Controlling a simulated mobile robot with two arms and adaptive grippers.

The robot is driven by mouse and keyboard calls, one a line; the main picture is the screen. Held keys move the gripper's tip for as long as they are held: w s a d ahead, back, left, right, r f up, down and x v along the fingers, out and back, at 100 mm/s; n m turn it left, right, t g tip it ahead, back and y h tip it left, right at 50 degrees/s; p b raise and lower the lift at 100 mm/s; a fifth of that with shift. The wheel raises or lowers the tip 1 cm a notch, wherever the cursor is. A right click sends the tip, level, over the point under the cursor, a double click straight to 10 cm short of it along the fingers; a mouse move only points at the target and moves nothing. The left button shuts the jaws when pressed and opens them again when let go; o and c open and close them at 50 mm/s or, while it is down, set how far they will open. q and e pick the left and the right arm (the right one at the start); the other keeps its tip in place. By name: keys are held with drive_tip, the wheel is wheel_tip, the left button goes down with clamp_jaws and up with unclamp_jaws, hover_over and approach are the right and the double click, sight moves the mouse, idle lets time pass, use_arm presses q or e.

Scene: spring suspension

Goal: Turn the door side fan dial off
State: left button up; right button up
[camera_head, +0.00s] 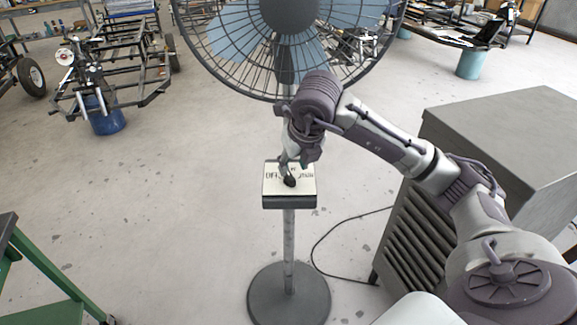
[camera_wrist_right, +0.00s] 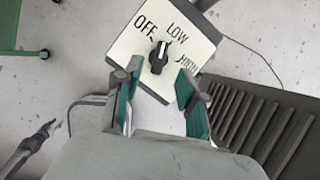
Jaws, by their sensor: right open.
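The dial panel (camera_head: 276,190) is a cream plate on the fan's post, marked OFF, LOW and HIGH; it also shows in the right wrist view (camera_wrist_right: 126,48). The black dial (camera_wrist_right: 158,58) sits on the plate. Its white mark points up between OFF and LOW in that view; the exact setting is unclear. My right gripper (camera_head: 289,177) is over the panel from above. In the right wrist view its green-padded fingers (camera_wrist_right: 160,76) are open, one on either side of the dial's lower end; contact cannot be told.
The fan (camera_head: 240,50) stands above the panel on a round base (camera_head: 289,298). A grey louvred cabinet (camera_head: 500,120) stands at the right. A cable (camera_head: 325,238) lies on the floor. A green frame (camera_head: 45,270) is at lower left.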

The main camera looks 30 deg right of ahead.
sight(289, 174)
drive_tip(key=shift+w+x, duration=0.2)
drive_tip(key=shift+x, duration=1.2)
drive_tip(key=shift+w+x, duration=0.2)
drive_tip(key=shift+x, duration=1.15)
drive_tip(key=shift+r, duration=0.15)
drive_tip(key=shift+c, duration=0.3)
clamp_jaws()
